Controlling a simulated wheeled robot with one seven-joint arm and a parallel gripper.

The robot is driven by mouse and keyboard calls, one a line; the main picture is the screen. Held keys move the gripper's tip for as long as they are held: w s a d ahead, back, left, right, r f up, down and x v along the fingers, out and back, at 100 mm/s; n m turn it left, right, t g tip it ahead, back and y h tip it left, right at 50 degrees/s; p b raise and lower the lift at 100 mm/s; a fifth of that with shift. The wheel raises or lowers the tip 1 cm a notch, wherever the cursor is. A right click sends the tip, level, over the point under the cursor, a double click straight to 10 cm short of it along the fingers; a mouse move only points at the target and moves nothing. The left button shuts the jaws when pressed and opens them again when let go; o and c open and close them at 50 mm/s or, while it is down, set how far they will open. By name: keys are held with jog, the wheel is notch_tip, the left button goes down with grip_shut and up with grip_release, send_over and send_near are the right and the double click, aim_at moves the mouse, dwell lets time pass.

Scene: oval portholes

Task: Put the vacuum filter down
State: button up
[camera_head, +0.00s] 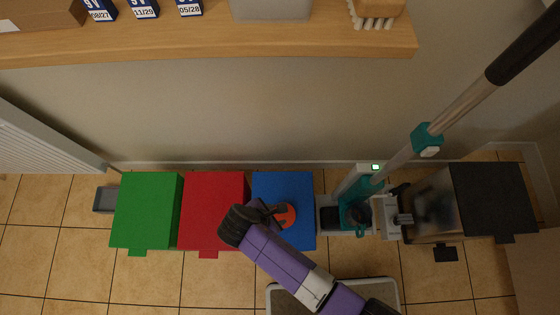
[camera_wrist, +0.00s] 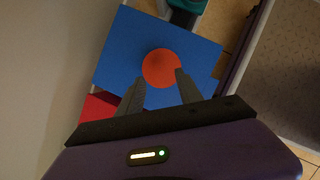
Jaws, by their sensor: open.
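The vacuum filter appears as an orange-red disc (camera_head: 289,213) on top of the blue bin's lid (camera_head: 270,185). In the wrist view the disc (camera_wrist: 160,65) lies flat-looking near the middle of the blue lid (camera_wrist: 125,55). My gripper (camera_head: 276,212) is over the blue lid, at the left side of the disc in the head view. In the wrist view my gripper (camera_wrist: 160,78) has its two fingers spread apart at the near edge of the disc. Whether a finger touches the disc is hard to tell.
A red bin (camera_head: 213,195) and a green bin (camera_head: 147,208) stand left of the blue one. A teal and grey stick vacuum (camera_head: 427,140) leans at the right, near a black-lidded bin (camera_head: 490,195). A wooden shelf (camera_head: 220,38) runs along the top.

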jog(key=p+v, duration=0.1)
jog(key=v, duration=0.4)
jog(key=s+d+m+t+y, duration=0.3)
jog(key=s+d+m+y, duration=0.25)
jog(key=d+m, duration=0.5)
jog(key=s+d+r+m+t, duration=0.2)
jog(key=d+r+m+t, duration=0.1)
jog(key=r, duration=0.8)
jog(key=s+d+r+m+t+h, duration=0.1)
jog(key=d+r+m, duration=0.4)
jog(key=r, duration=0.5)
jog(key=s+d+r+m+t, duration=0.3)
jog(key=d+r+m+t, duration=0.1)
jog(key=r, duration=0.7)
jog(key=shift+s+r+m+t+h, duration=0.35)
jog(key=shift+m+t, duration=0.35)
jog(key=shift+m, duration=0.45)
